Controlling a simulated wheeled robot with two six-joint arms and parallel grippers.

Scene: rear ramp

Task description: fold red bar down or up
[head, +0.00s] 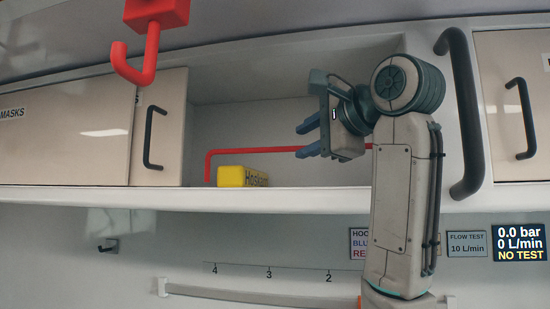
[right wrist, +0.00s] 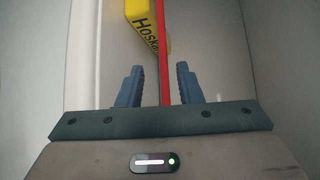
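The red bar (head: 255,150) runs across the front of the open shelf compartment, with a bent-down end at the left. My right gripper (head: 303,138) is at the bar's right part, fingers pointing left, and hides some of it. In the right wrist view the red bar (right wrist: 164,50) runs lengthwise between the two blue fingers of the gripper (right wrist: 158,72). The fingers are apart, with a gap on each side of the bar. I cannot tell how deep the bar sits between them. My left gripper is not in view.
A yellow box (head: 243,177) stands on the shelf behind the bar's left part. A red hook (head: 148,60) hangs at the upper left. A dark grab handle (head: 463,115) is just right of my right arm. Closed cabinet doors (head: 65,130) flank the compartment.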

